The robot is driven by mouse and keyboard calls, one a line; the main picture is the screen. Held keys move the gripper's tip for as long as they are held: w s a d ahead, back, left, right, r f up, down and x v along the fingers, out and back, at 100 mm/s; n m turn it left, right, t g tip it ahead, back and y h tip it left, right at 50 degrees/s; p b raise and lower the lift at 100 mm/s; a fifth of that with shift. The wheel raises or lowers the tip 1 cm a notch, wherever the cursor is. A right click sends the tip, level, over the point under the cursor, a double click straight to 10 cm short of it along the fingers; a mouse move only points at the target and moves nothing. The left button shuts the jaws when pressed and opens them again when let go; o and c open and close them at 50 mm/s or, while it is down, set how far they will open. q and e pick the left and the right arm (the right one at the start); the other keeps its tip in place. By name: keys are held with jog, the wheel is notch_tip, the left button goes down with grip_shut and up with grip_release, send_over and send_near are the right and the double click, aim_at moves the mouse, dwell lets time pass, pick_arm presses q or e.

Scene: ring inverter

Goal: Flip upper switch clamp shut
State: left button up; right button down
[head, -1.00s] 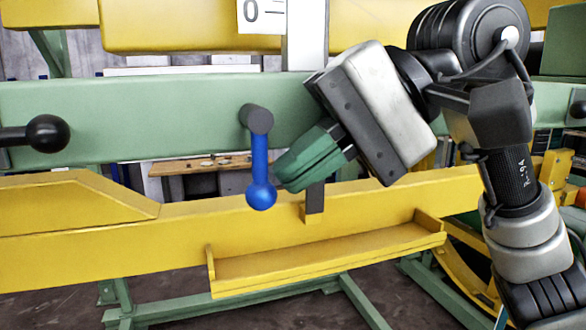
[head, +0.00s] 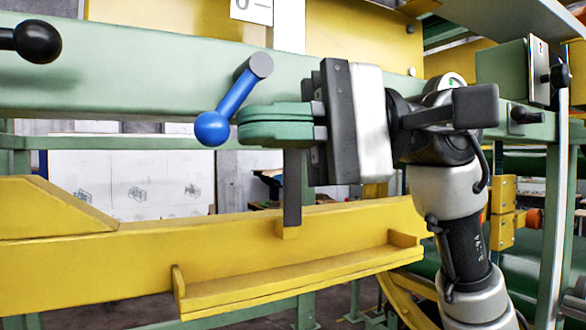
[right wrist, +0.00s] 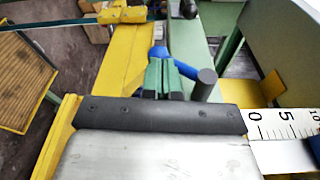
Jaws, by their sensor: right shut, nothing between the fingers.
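The switch clamp is a blue lever (head: 235,93) with a round blue knob (head: 212,128) at its end. It turns on a grey pivot (head: 260,66) on the green beam. In the head view it slants down and to the left from the pivot. My right gripper (head: 243,122) is shut and empty, with green fingers pointing left. Its tips are close beside the lever's right side near the knob; whether they touch is unclear. In the right wrist view, the fingers (right wrist: 164,80) partly hide the blue lever (right wrist: 181,66), and the grey pivot (right wrist: 205,84) stands to their right. My left gripper is not in view.
The long green beam (head: 130,72) runs behind the lever. A black ball knob (head: 38,41) sticks out at the far left. Below lie a yellow beam (head: 130,250) with a ledge (head: 290,280) and a dark upright bracket (head: 292,188). A number scale (head: 251,8) is above.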

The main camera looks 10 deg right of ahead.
aim_at(216, 112)
jog(key=a+y+b, duration=0.1)
jog(key=y+b, duration=0.1)
jog(key=a+m+y+b, duration=0.1)
jog(key=y+b, duration=0.1)
jog(key=b, duration=0.1)
jog(key=s+a+y+b, duration=0.1)
jog(key=y+b, duration=0.2)
jog(key=shift+r, duration=0.15)
jog(key=shift+s+a+r+b, duration=0.1)
jog(key=shift+a+r+b, duration=0.1)
jog(key=shift+r+b, duration=0.3)
jog(key=shift+a+r+m, duration=0.15)
jog(key=shift+m, duration=0.15)
jog(key=d+f+b, duration=0.6)
jog(key=d+f, duration=0.1)
jog(key=f, duration=0.4)
jog(key=shift+d, duration=0.25)
